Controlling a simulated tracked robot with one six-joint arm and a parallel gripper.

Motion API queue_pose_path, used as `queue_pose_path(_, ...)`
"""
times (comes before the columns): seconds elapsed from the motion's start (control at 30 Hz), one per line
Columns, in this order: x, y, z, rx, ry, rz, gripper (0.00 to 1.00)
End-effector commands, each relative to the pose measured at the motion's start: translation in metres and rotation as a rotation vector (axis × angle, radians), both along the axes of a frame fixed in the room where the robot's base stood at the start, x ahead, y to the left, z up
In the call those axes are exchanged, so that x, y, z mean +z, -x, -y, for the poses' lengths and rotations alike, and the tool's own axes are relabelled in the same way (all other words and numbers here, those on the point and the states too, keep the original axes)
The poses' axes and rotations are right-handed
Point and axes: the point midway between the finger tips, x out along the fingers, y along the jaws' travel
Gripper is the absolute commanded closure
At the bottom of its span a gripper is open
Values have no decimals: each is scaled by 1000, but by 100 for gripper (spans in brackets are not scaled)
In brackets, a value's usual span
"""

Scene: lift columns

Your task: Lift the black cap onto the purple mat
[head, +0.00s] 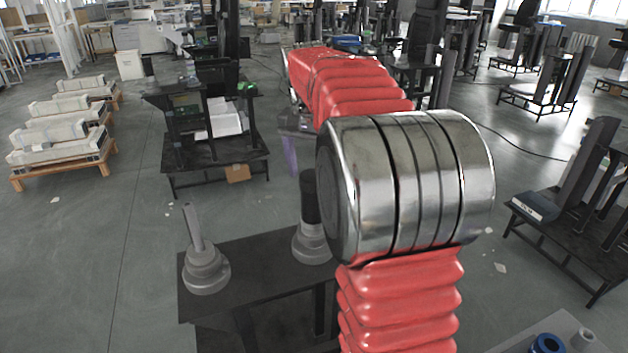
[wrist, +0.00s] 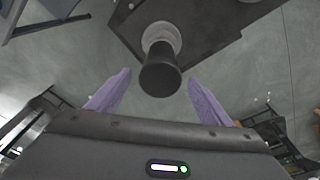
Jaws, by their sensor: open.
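The black cap (head: 310,196) looks like a dark upright cylinder on a grey stepped base (head: 312,245) on the dark table. In the wrist view the cap (wrist: 160,80) shows between the tips of my gripper's two purple fingers (wrist: 159,76), with a gap on both sides. My gripper is open and holds nothing. Whether the fingertips reach down around the cap I cannot tell. In the head view a bit of purple finger (head: 290,155) shows above and left of the cap; my arm hides the rest. I see no purple mat in either view.
A second grey stepped base (head: 205,268) with a thin leaning post stands at the dark table's (head: 250,262) left end. Another table at the lower right holds a blue ring-shaped part (head: 547,343). A black workstation (head: 215,130) stands behind. Grey floor lies open to the left.

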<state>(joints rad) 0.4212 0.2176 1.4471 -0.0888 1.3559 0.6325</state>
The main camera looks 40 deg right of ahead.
Motion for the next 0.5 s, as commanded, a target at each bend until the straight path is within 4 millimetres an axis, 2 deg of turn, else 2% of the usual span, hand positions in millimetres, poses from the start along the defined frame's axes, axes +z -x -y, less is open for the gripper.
queue_pose_path(0.5, 0, 0, 0, 0, 0, 1, 27)
